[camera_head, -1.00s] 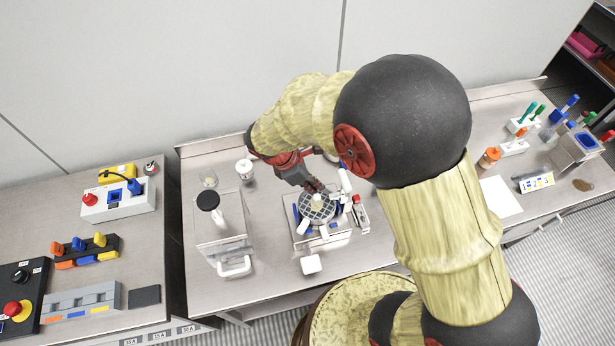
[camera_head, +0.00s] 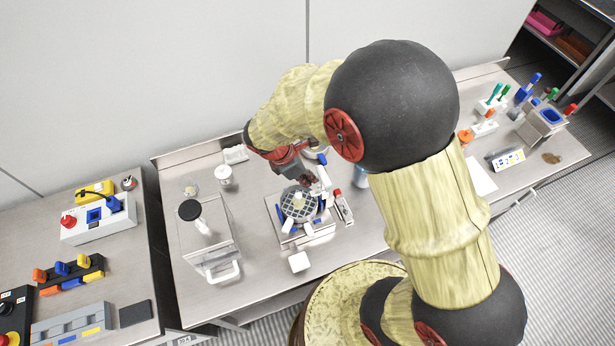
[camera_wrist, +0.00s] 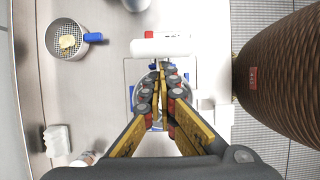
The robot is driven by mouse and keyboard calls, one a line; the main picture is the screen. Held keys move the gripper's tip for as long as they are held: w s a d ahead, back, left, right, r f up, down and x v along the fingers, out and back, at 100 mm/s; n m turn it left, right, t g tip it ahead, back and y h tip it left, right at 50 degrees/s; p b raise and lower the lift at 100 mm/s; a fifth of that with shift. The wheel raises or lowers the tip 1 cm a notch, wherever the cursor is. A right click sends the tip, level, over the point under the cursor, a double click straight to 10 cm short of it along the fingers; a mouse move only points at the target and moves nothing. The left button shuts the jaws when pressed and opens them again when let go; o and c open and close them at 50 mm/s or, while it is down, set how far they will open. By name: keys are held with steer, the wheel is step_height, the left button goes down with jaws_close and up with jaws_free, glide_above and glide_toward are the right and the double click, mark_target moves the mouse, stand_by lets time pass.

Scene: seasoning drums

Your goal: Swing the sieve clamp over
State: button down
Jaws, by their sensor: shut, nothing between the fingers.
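The sieve unit, a round grey mesh (camera_head: 299,206) on a pale base (camera_head: 305,238) with blue parts, stands on the middle bench. White clamp-like pieces sit around its rim; one white bar (camera_head: 323,176) stands up at its back right. In the wrist view a white bar (camera_wrist: 165,47) lies across just beyond my fingertips. My gripper (camera_head: 307,182) is shut and empty, above the back edge of the mesh and left of the upright bar. It also shows in the wrist view (camera_wrist: 164,68), its fingers hiding much of the unit. I cannot tell whether it touches the bar.
A mesh basket (camera_wrist: 67,39) with a blue handle shows in the wrist view.

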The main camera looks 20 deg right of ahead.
mark_target(322, 174)
steer(key=shift+d+r+y+p, duration=0.3)
steer(key=shift+d+y+p, duration=0.1)
steer(key=shift+p, duration=0.4)
steer(key=d+y+p, duration=0.1)
steer(key=p, duration=0.2)
steer(key=d+y+p, duration=0.2)
steer(key=p, duration=0.1)
steer(key=shift+d+r, duration=0.15)
steer(key=shift+r, duration=0.25)
steer(key=d+f+y+b, duration=0.4)
steer(key=d+b, duration=0.5)
steer(key=b, duration=0.3)
steer(key=shift+d+f+y+b, duration=0.25)
steer(key=shift+f+y+b, duration=0.15)
steer(key=shift+f, duration=0.1)
